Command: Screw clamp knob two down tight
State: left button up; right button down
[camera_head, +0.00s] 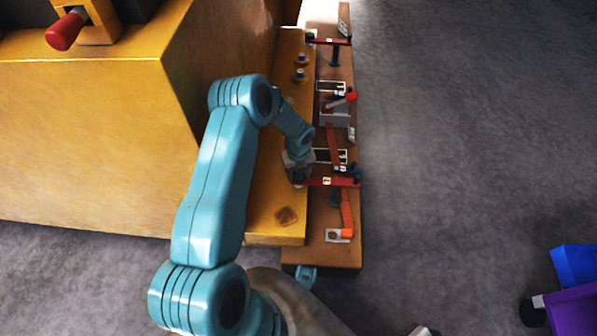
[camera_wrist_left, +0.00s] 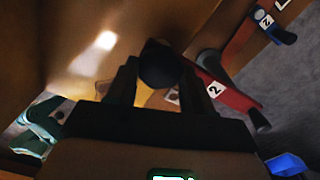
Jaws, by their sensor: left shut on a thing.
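Clamp knob two (camera_wrist_left: 160,68) is a dark round knob in the left wrist view, between the two fingers of my left gripper (camera_wrist_left: 158,88). The gripper is shut on it. The knob sits at the end of a red clamp bar (camera_wrist_left: 235,98) with a white label "2" on it. In the head view, this red bar (camera_head: 338,183) lies across the near part of the brown bench, and my left gripper (camera_head: 298,180) is at its left end. The knob is hidden there by the gripper, and its thread cannot be seen.
The narrow brown bench (camera_head: 318,255) carries white frames, orange strips and another red clamp (camera_head: 330,41) at the far end. A big yellow block (camera_head: 90,140) stands left.

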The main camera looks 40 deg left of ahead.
pick_arm(q)
jog(key=shift+w+r, duration=0.15)
jog(key=shift+r, duration=0.05)
dwell(0.3)
jog(key=o, duration=1)
jog(key=shift+o, duration=0.2)
notch_tip(320, 180, up, 16)
jog(key=p, duration=0.5)
jog(key=shift+r, duration=0.1)
